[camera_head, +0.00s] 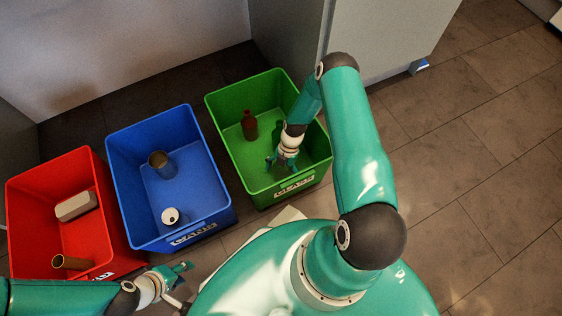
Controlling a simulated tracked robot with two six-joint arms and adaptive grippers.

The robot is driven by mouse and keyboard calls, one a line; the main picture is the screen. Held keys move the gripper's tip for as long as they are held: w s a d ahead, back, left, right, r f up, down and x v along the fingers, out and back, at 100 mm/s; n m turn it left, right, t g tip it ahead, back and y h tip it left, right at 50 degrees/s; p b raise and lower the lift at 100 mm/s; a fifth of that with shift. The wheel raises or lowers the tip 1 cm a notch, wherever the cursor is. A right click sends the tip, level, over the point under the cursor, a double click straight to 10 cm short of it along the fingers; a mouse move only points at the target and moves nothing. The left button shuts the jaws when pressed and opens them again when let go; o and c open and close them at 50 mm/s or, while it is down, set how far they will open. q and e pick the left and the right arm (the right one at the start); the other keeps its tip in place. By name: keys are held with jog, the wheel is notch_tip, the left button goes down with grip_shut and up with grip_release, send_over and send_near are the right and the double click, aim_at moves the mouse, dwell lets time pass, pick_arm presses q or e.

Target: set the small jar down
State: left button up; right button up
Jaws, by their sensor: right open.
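My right gripper (282,164) reaches down inside the green bin (222,139), with its fingers apart. I cannot make out a separate small jar; the gripper hides part of the bin floor beneath it. A dark red-brown bottle (249,126) stands upright in the green bin, to the left of the gripper and apart from it. My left gripper (186,283) is at the bottom of the picture, in front of the blue bin. Its fingers are partly cut off from clear view, and I see no object in it.
The blue bin (130,195) holds an open-topped can (160,163) and a white-topped can (171,217). The red bin (25,222) holds a pale block (76,206) and a brown cylinder (72,262). A grey cabinet (385,35) stands behind the green bin. Tiled floor at right is clear.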

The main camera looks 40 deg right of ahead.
jog(key=p+v, duration=0.2)
jog(key=v, duration=0.5)
jog(key=shift+d+r, duration=0.1)
jog(key=shift+r, duration=0.1)
